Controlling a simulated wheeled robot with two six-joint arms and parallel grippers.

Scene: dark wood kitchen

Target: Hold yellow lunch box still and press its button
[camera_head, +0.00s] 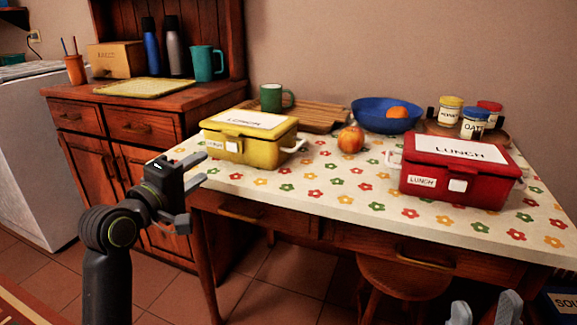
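The yellow lunch box (268,145) stands closed on the flowered tablecloth at the table's left end.
A closed red lunch box (461,174) stands at the table's right. An orange fruit (351,139), blue bowl (386,116), green mug (271,97), wooden board (318,117) and jars (474,123) sit behind. The cloth between the lunch boxes is mostly clear.

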